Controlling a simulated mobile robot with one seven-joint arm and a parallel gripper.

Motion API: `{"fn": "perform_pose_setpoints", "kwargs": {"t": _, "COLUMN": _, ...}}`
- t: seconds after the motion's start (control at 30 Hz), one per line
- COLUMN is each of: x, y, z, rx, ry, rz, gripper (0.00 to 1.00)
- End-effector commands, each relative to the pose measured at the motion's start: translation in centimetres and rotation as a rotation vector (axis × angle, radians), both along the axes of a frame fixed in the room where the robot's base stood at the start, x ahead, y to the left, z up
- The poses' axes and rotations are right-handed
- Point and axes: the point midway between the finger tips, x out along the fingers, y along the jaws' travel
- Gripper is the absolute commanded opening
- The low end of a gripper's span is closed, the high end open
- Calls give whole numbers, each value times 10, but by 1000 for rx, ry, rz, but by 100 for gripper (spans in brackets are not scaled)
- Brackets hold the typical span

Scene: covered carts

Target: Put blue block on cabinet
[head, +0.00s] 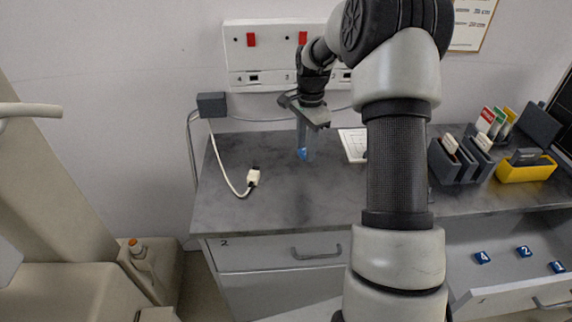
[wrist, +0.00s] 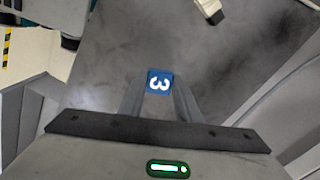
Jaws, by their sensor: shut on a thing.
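A blue block (wrist: 159,81) marked with a white 3 is held between the two fingers of my gripper (wrist: 158,95) in the wrist view. In the head view my gripper (head: 304,152) points down over the grey cabinet top (head: 240,205), with the blue block (head: 302,154) at its fingertips. The block seems to be above the top, but the exact gap is hard to tell. The cabinet has a shut drawer (head: 275,252) marked 2. At right, an open drawer (head: 500,284) holds several blue numbered blocks (head: 524,252).
A white cable plug (head: 253,177) lies on the top, left of my gripper. A white sheet (head: 353,145), dark file holders (head: 455,163) and a yellow box (head: 526,170) stand toward the back and right. The front left of the top is clear.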

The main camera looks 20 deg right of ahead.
Motion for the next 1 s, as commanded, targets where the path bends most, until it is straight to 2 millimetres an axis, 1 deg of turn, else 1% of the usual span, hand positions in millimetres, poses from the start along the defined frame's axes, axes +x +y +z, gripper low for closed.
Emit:
{"fn": "perform_pose_setpoints", "kwargs": {"t": 0.03, "x": 8, "y": -2, "z": 10, "rx": -4, "ry": 5, "rz": -100, "gripper": 8}}
{"fn": "perform_pose_setpoints", "kwargs": {"t": 0.1, "x": 17, "y": -5, "z": 10, "rx": -11, "ry": 9, "rz": -234, "gripper": 8}}
{"fn": "perform_pose_setpoints", "kwargs": {"t": 0.2, "x": 25, "y": -9, "z": 10, "rx": -19, "ry": 9, "rz": -364, "gripper": 8}}
{"fn": "perform_pose_setpoints", "kwargs": {"t": 0.3, "x": 28, "y": -10, "z": 3, "rx": -25, "ry": 13, "rz": -430, "gripper": 8}}
{"fn": "perform_pose_setpoints", "kwargs": {"t": 0.37, "x": 29, "y": -11, "z": -6, "rx": -26, "ry": 14, "rz": -445, "gripper": 8}}
{"fn": "perform_pose_setpoints", "kwargs": {"t": 0.5, "x": 29, "y": -11, "z": -34, "rx": -25, "ry": 14, "rz": -449, "gripper": 8}}
{"fn": "perform_pose_setpoints", "kwargs": {"t": 0.6, "x": 29, "y": -11, "z": -49, "rx": -24, "ry": 12, "rz": -447, "gripper": 8}}
{"fn": "perform_pose_setpoints", "kwargs": {"t": 0.77, "x": 30, "y": -11, "z": -60, "rx": -25, "ry": 10, "rz": -446, "gripper": 8}}
{"fn": "perform_pose_setpoints", "kwargs": {"t": 1.0, "x": 29, "y": -11, "z": -91, "rx": -25, "ry": 12, "rz": -445, "gripper": 8}}
